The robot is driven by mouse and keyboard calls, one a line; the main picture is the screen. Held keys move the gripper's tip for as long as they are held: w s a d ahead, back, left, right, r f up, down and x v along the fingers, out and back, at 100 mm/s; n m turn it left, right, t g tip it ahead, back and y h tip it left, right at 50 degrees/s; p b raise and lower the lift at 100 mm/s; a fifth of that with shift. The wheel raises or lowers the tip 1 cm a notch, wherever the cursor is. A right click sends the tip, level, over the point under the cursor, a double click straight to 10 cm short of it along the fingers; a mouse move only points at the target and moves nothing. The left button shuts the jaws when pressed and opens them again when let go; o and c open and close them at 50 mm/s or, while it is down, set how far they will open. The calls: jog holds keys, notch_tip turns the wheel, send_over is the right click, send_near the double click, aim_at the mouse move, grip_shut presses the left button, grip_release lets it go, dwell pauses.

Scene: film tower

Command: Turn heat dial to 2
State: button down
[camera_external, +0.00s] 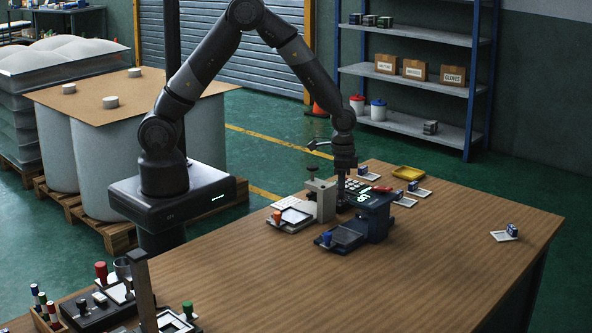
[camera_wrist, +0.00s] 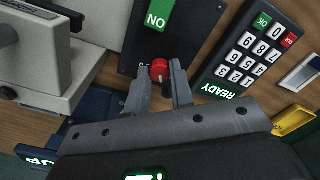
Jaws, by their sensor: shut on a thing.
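A green lit label (camera_wrist: 158,14) is on the panel above the knob. A keypad (camera_wrist: 262,48) with a green display lies to the right. A pale grey press (camera_external: 322,200) stands close on the left.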

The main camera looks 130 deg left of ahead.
jog(key=c, duration=1.3)
grip_release()
jog(key=shift+o, duration=0.2)
notch_tip(320, 180, up, 11)
jog(key=d+r+m+t+y, duration=0.1)
jog(key=d+r+m, duration=0.1)
jog(key=d+r, duration=0.65)
jog(key=d+r+m+t, duration=0.1)
jog(key=d+r, duration=0.4)
jog(key=d, duration=0.6)
jog(key=s+d+r+m+t, duration=0.1)
jog(key=s+d+r+m, duration=0.1)
jog(key=s+d, duration=0.5)
jog(key=s+d+r+m+t+h, duration=0.1)
jog(key=s+d+r+m+t, duration=0.1)
jog(key=s+d, duration=0.5)
jog(key=shift+d+r+t, duration=0.3)
jog(key=shift+d+r, duration=0.15)
jog(key=shift+d, duration=0.7)
